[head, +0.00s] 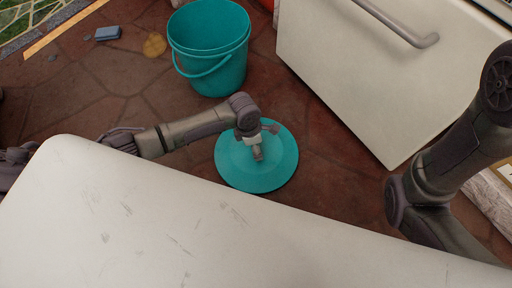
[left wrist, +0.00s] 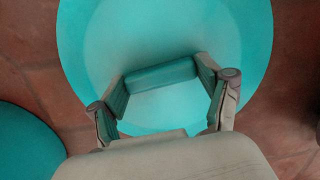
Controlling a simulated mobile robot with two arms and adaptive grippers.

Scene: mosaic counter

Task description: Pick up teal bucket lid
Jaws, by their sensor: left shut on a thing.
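The teal bucket lid (head: 232,172) is a round disc seen from above, near the middle of the head view. It fills much of the left wrist view (left wrist: 85,40). My left gripper (head: 257,154) reaches in over the disc from the left. In the left wrist view my left gripper (left wrist: 160,88) has its two fingers at the ends of a short teal bar on the lid, and is shut on it. I cannot tell whether the lid rests on the floor or is slightly above it. My right gripper is not in view; only its arm shows at the right.
An open teal bucket (head: 212,72) with a handle stands just behind the lid. A blue sponge-like block (head: 108,33) lies farther left on the brown stone floor. A white cabinet (head: 365,75) stands at the right. A pale scuffed surface (head: 150,220) fills the front.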

